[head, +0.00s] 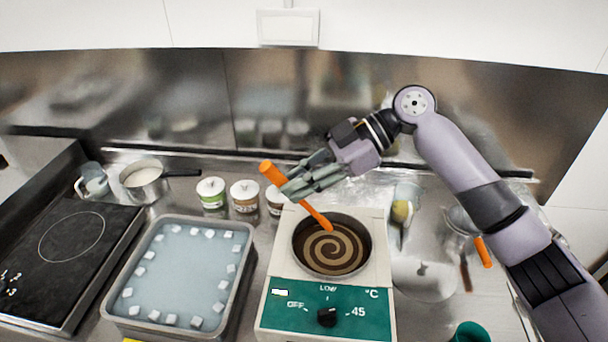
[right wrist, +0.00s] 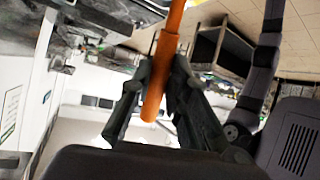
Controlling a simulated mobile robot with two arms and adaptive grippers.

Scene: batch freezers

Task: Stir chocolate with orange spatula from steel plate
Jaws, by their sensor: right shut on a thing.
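The chocolate shows a light and dark brown swirl. My right gripper (head: 290,189) is shut on the spatula's upper shaft, above and left of the pan. The right wrist view also shows the orange shaft (right wrist: 163,70) between the two fingers (right wrist: 153,88). The pan sits in a white warmer (head: 277,255) with a green front panel and a knob. I see no steel plate that I can name for sure. My left gripper is not in view.
A metal tray of icy water with white cubes (head: 118,298) stands left of the warmer, beside a black hob (head: 60,245). A saucepan (head: 143,184), a jug (head: 92,180) and lidded jars (head: 211,192) stand behind. Another orange-handled tool (head: 483,252) lies at the right.

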